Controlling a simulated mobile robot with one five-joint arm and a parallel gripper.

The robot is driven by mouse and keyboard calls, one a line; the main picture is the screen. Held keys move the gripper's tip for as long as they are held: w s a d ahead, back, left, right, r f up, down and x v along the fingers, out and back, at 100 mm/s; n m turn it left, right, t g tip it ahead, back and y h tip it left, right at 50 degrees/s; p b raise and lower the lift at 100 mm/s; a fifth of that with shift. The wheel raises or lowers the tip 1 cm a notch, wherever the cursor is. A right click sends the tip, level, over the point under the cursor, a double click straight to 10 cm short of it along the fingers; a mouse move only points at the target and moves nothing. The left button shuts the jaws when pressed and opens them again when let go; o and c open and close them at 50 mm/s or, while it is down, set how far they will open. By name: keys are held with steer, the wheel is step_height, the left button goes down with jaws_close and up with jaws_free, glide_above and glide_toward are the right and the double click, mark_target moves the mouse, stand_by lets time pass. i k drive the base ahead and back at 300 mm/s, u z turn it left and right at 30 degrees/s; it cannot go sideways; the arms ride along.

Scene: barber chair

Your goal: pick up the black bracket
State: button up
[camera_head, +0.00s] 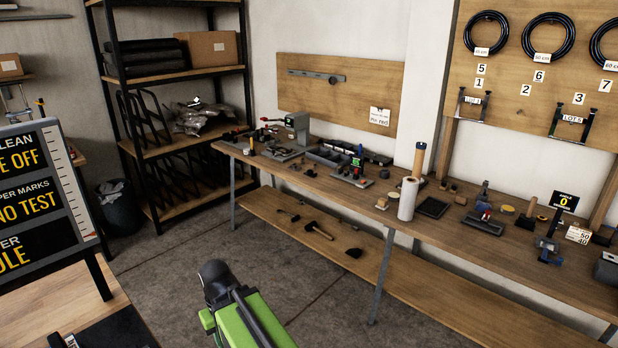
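Several black parts are in view, and I cannot tell for certain which one is the black bracket. Two dark U-shaped brackets hang on the wooden wall board at the upper right: a smaller one (461,104) and a larger one (555,121), each with a white lot tag. Black angled frames (140,122) also stand on the shelf rack at the left. My green and black arm end, with my gripper (214,276), shows at the bottom centre above the floor, far from all of these. Its fingers cannot be made out, and nothing is seen held in it.
A long wooden workbench (340,190) with tools, a paper roll (408,199) and small parts runs along the wall. Its lower shelf (440,290) holds hammers. A status board (38,190) stands on a table at the left. The concrete floor (190,255) between is clear.

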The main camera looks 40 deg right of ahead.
mark_target(310, 173)
steer(key=z, duration=0.65)
steer(key=i, duration=0.95)
steer(key=z, duration=0.65)
steer(key=i, duration=1)
steer(key=u, duration=0.75)
steer(key=i, duration=1.3)
steer(key=u, duration=1)
